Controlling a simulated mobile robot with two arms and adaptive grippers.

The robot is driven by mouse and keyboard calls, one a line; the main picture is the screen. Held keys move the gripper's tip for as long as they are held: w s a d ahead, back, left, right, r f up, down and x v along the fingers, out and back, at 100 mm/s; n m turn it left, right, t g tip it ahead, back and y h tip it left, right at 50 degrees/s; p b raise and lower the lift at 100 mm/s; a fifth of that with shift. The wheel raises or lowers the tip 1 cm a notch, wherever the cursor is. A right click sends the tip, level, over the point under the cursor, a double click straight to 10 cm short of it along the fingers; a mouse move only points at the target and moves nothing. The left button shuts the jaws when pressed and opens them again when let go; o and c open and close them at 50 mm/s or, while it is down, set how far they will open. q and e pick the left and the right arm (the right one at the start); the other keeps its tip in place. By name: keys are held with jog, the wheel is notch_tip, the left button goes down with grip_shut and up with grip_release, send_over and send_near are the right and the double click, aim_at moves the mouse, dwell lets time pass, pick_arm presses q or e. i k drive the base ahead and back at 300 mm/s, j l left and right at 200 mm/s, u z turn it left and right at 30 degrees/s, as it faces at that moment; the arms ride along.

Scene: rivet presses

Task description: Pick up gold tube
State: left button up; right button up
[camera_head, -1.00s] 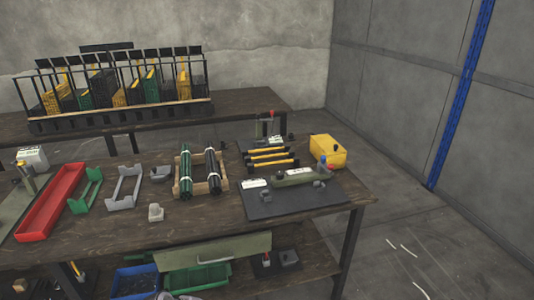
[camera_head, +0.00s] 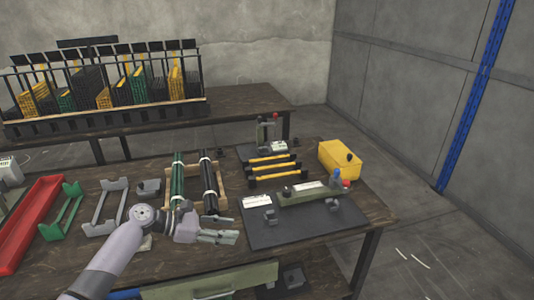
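Gold tubes with black ends lie side by side on the wooden table; the back one (camera_head: 270,160) and the front one (camera_head: 278,175) show clearly. They lie behind the black mat and left of the yellow box. My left gripper (camera_head: 230,233) reaches in from the left over the front of the table. It is in front of the dark tubes and left of the mat, well apart from the gold tubes. Its fingers look parted and hold nothing. My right gripper is not in view.
A green tube (camera_head: 178,182) and a black tube (camera_head: 209,180) lie in a wooden rack. A green press fixture (camera_head: 305,193) stands on the black mat (camera_head: 290,232), close to the gold tubes. A yellow box (camera_head: 340,160) and a small upright press (camera_head: 266,133) stand nearby.

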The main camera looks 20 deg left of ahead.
aim_at(291, 156)
jog(key=i+j, duration=0.5)
jog(key=i, duration=0.15)
jog(key=i+j, duration=0.45)
jog(key=i, duration=0.15)
